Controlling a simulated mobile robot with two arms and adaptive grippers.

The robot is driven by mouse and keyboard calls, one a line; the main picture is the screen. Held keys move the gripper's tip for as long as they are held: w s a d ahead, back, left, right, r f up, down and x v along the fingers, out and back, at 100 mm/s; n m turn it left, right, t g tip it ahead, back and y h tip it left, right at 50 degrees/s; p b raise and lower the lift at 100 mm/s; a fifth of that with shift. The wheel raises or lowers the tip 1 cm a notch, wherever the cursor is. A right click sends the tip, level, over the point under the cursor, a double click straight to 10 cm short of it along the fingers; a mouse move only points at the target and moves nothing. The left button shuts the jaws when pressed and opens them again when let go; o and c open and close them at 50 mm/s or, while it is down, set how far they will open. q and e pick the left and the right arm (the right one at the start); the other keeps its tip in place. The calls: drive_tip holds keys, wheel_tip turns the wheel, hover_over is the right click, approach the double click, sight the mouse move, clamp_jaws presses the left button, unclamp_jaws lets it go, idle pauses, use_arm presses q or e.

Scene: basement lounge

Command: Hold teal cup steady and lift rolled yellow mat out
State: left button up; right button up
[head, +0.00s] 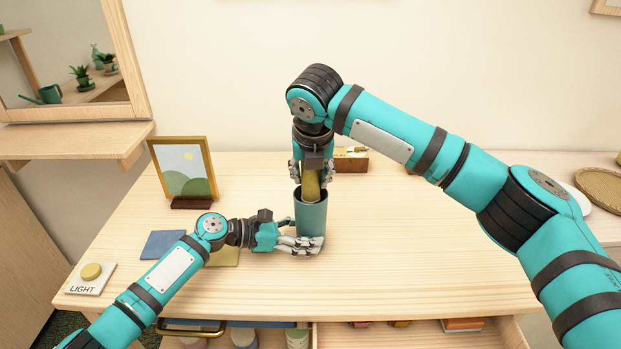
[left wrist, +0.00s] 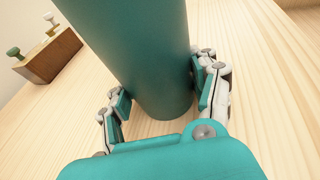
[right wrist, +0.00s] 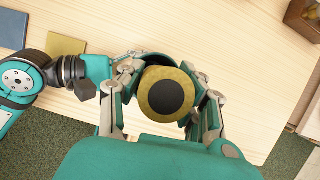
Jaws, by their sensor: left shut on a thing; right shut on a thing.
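The teal cup (head: 312,216) stands upright on the wooden table (head: 420,245), and it fills the middle of the left wrist view (left wrist: 140,55). My left gripper (head: 303,243) is shut around the lower part of the cup from the left. The rolled yellow mat (head: 311,184) stands upright with its lower part hidden inside the cup. In the right wrist view its round end shows a yellow rim (right wrist: 149,102) around a dark centre. My right gripper (head: 312,172) is above the cup, pointing down, with its fingers shut on the mat's upper part.
A framed picture (head: 184,168) stands at the back left. Blue (head: 162,244) and yellow (head: 224,256) flat squares lie near my left arm. A light switch (head: 91,277) is at the left corner. An open drawer (head: 420,335) is below the front edge.

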wheel_tip(320, 180, up, 16)
idle(2.1)
use_arm(q)
drive_tip(key=o, duration=1.2)
use_arm(e)
drive_tip(key=shift+f, duration=0.1)
